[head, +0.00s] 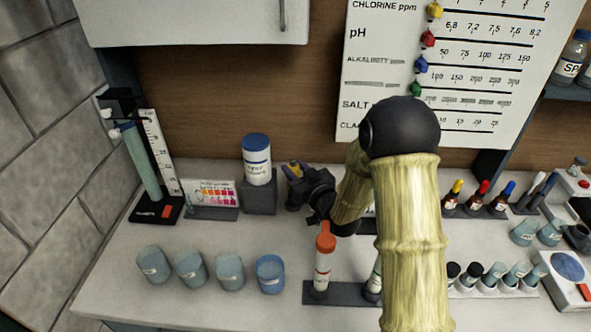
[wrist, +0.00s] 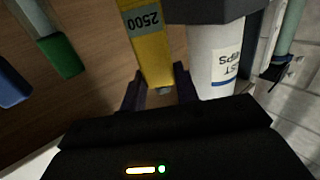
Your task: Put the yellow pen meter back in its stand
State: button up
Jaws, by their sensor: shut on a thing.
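The yellow pen meter (wrist: 151,52) with a grey display reading 2500 is between the fingers of my gripper (wrist: 159,86) in the wrist view. My gripper is shut on it. In the head view my gripper (head: 300,187) is just right of the white test-strip tub, and only a small yellow part of the meter (head: 293,169) shows. A dark holder (head: 522,207) with pen-like items stands at the right of the counter. I cannot tell whether it is the meter's stand. My arm hides part of the counter's middle.
The white tub (head: 257,160) stands on a grey block (head: 260,196) close to my gripper. An orange-capped tube (head: 325,250) stands in a dark rack below it. Several blue cups (head: 229,271) line the front left. Dropper bottles (head: 476,197) stand at right.

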jog(key=shift+f, duration=0.3)
jog(key=o, duration=1.1)
jog(key=shift+r, duration=0.1)
jog(key=shift+r+p, duration=1.55)
jog(key=shift+r, duration=1.9)
notch_tip(320, 180, up, 22)
jog(key=p, duration=2.2)
